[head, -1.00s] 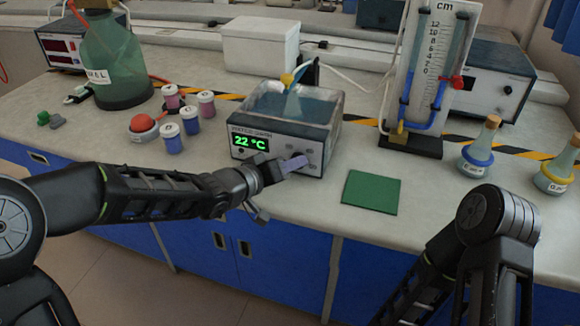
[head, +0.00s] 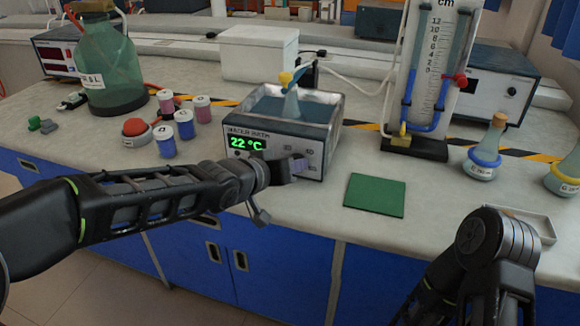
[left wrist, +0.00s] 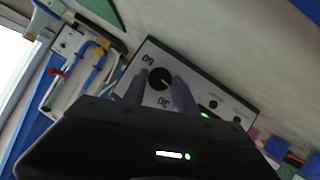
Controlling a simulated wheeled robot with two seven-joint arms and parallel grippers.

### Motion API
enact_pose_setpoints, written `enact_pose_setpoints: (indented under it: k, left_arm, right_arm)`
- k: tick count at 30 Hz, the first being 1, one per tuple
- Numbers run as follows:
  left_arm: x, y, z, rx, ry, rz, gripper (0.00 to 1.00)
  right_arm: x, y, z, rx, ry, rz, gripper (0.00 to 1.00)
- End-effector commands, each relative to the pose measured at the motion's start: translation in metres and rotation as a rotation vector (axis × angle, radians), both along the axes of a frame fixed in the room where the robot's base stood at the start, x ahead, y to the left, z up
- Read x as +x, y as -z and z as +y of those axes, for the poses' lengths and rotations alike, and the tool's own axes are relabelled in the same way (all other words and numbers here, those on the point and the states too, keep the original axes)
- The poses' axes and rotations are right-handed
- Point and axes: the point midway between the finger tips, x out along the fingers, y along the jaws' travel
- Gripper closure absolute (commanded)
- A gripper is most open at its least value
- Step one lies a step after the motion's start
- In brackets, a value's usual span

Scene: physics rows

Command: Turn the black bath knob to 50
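The water bath (head: 240,160) is a grey box with an open basin; its green display reads 22 °C. The black knob (left wrist: 160,78) is round, on the bath's front panel, with printed marks that look like 60 and 30 beside it. In the left wrist view my left gripper (left wrist: 158,82) has its two fingers apart, one on each side of the knob; I cannot tell whether they touch it. In the head view my left gripper (head: 298,165) is at the panel's right part and hides the knob. My right gripper is out of view; only my right arm shows.
A green mat (head: 375,195) lies right of the bath. Several small jars (head: 185,125) and a red button (head: 136,127) stand to its left. A tube gauge (head: 430,80) stands behind right, with flasks (head: 484,155) beyond. The bench edge runs below the bath.

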Motion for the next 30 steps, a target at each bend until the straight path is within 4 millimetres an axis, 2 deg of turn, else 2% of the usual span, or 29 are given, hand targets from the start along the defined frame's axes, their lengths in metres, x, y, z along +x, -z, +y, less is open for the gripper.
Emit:
enact_pose_setpoints:
  k: [1, 7, 17, 23, 30]
  left_arm:
    - [0.0, -0.001, 0.0, -0.001, 0.0, -0.001, 0.61]
    - [0.0, 0.0, 0.0, 0.0, 0.0, 0.0, 0.46]
    - [-0.002, -0.002, 0.002, -0.001, 0.0, 0.0, 0.46]
    - [-0.02, -0.016, 0.014, -0.001, -0.003, 0.0, 0.46]
    - [-0.049, -0.033, 0.033, 0.001, -0.003, 0.001, 0.46]
  right_arm:
    - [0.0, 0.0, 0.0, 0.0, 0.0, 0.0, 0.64]
    - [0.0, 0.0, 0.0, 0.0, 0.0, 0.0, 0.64]
    - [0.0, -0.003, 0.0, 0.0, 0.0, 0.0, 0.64]
    - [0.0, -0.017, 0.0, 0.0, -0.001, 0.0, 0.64]
    - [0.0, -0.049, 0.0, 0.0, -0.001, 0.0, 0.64]
